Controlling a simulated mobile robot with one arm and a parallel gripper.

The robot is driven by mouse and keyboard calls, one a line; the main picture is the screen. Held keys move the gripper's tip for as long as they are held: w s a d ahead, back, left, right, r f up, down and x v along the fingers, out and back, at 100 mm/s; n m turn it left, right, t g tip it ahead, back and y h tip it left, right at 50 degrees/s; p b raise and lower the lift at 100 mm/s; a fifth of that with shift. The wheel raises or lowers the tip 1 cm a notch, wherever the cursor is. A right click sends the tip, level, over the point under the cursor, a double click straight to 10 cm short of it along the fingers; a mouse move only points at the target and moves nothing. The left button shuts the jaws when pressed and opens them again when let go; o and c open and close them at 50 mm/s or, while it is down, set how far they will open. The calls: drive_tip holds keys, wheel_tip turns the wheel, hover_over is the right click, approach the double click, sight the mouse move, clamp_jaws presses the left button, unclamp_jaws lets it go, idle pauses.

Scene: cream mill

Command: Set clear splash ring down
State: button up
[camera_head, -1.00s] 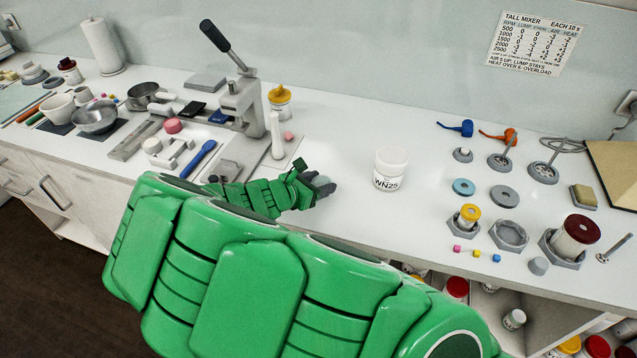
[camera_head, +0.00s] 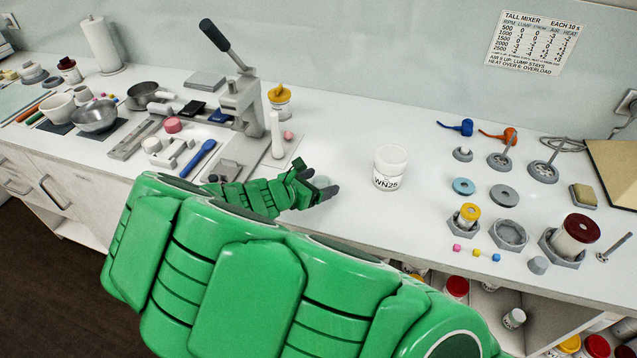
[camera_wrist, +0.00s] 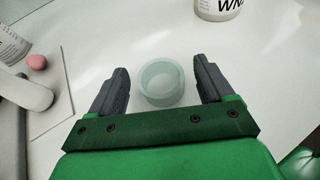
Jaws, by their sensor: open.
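The clear splash ring (camera_wrist: 161,84) is a pale, see-through ring on the white counter. In the wrist view it lies between the two dark fingers of my gripper (camera_wrist: 160,90), with a gap on each side. In the head view my gripper (camera_head: 322,184) is open, low over the counter. There the ring (camera_head: 321,182) shows only faintly between the fingers and is partly hidden by them.
A white jar marked WN25 (camera_head: 390,168) stands to the right of my gripper. A lever press (camera_head: 240,100) stands behind and to the left. Holders and rings, including a grey hex ring (camera_head: 509,234), fill the right. Counter around the jar is clear.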

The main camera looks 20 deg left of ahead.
drive_tip(key=v, duration=1.1)
drive_tip(key=shift+s+a+r, duration=0.1)
drive_tip(key=shift+s+a, duration=0.1)
drive_tip(key=shift+s, duration=0.15)
drive_tip(key=d+r+m+g+h, duration=0.1)
drive_tip(key=d+r+m+g, duration=0.3)
drive_tip(key=d, duration=0.8)
drive_tip(key=d+r+m+g+h, duration=0.1)
drive_tip(key=d+r+m+g, duration=0.15)
drive_tip(key=d+m, duration=0.6)
drive_tip(key=d+r+m+g+h, duration=0.1)
drive_tip(key=d+r+m+g, duration=0.2)
drive_tip(key=d, duration=1.1)
drive_tip(key=s+d+r+m+g+y, duration=0.1)
drive_tip(key=s+d+m+g+y, duration=0.4)
drive_tip(key=s+d+m, duration=0.5)
drive_tip(key=s+a+r+m+y, duration=0.1)
drive_tip(key=s+a+m+y, duration=0.3)
drive_tip(key=s, duration=0.8)
drive_tip(key=shift+s+a+m+t, duration=0.35)
drive_tip(key=shift+s+a+m, duration=0.05)
drive_tip(key=shift+a+m, duration=0.05)
drive_tip(key=shift+r, duration=0.1)
